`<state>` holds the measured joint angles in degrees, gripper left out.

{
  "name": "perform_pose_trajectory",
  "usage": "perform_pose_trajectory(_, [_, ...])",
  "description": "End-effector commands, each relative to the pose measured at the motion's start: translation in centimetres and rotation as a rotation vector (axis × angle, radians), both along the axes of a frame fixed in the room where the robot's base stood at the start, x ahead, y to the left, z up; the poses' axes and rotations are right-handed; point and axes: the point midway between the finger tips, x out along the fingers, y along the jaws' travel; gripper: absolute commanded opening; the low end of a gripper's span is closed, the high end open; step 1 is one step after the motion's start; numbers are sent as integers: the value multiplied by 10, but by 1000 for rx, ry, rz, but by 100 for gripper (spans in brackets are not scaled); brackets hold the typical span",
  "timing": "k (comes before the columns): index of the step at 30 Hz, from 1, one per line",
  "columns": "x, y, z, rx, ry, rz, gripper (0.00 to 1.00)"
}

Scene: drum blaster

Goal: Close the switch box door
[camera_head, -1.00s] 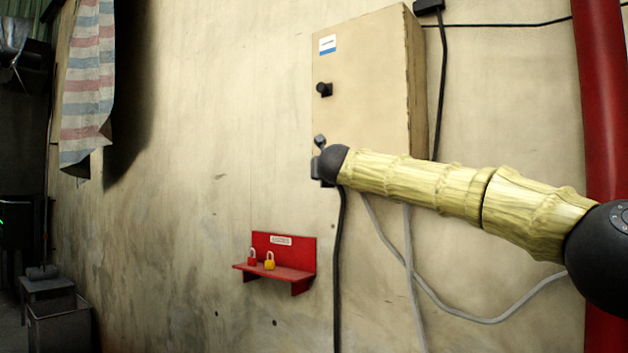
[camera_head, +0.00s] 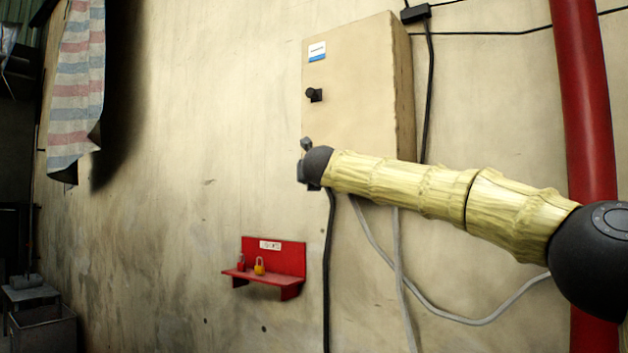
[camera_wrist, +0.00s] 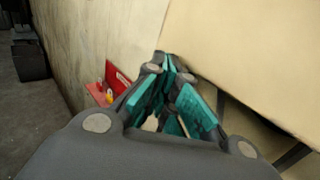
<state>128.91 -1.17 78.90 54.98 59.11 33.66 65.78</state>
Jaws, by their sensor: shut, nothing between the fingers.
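The switch box (camera_head: 352,75) is a beige cabinet on the wall, with a white and blue label and a black knob (camera_head: 314,95) on its front door. The door looks flush with the box in the head view; any small gap is hard to tell. My arm crosses in front of the box's lower part, and my gripper in the head view is mostly hidden behind the arm's dark end. In the wrist view my gripper (camera_wrist: 168,66) is shut and empty, with teal finger pads. The beige box surface (camera_wrist: 255,55) fills the right of that view, close beside the fingers.
A red shelf (camera_head: 275,257) with a red padlock (camera_head: 241,263) and a yellow padlock (camera_head: 259,266) is on the wall below left. A red pipe (camera_head: 583,110) runs at the right. Cables hang below the box. A striped cloth (camera_head: 77,85) hangs at the left.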

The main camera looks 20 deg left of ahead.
Motion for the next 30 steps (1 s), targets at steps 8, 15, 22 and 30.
perform_pose_trajectory(8, [-46, 14, -1, -2, -2, -1, 0])
perform_pose_trajectory(15, [-82, 22, -1, -1, -2, -6, 0])
perform_pose_trajectory(22, [-101, 31, 0, 0, 0, -5, 0])
perform_pose_trajectory(30, [-103, 33, -5, -12, -1, -5, 0])
